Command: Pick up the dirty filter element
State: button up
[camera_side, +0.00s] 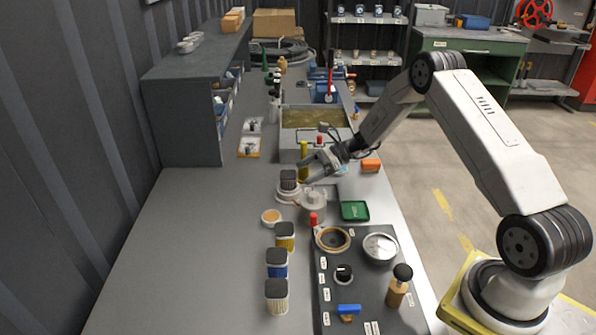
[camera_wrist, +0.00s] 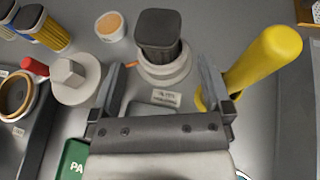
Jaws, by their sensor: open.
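A dark, blackened filter element, which looks like the dirty one, stands upright in a round whitish base (camera_side: 287,193). Its dark top (camera_side: 288,177) shows in the side view, and the element also shows in the wrist view (camera_wrist: 158,38). My gripper (camera_side: 312,172) is beside it on the right in the side view, low over the bench. In the wrist view my gripper (camera_wrist: 162,72) has its two fingers spread apart, with the element beyond and between them. I see no contact between fingers and element. Nothing is between the fingertips.
A yellow cylinder (camera_wrist: 262,65) stands close to the right finger. A grey hex-topped lid (camera_wrist: 78,80) is left of the left finger. Cleaner filters in yellow (camera_side: 285,237), blue (camera_side: 277,264) and white (camera_side: 277,297) stand nearer the front. A green tray (camera_side: 354,211) lies right.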

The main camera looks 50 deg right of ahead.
aim_at(290, 174)
jog(key=shift+x, duration=2.6)
jog(key=c, duration=1.3)
jog(key=shift+r, duration=0.15)
jog(key=shift+r, duration=0.9)
jog(key=shift+s+a+r, duration=0.25)
jog(key=shift+s+r, duration=1.55)
jog(key=shift+s, duration=0.5)
jog(key=shift+s+a+r, duration=0.25)
jog(key=shift+s+r, duration=1.6)
jog(key=shift+s, duration=0.5)
jog(key=shift+s+a+r, duration=0.25)
jog(key=shift+s+r, duration=1.55)
jog(key=shift+s, duration=0.5)
jog(key=shift+c, duration=0.2)
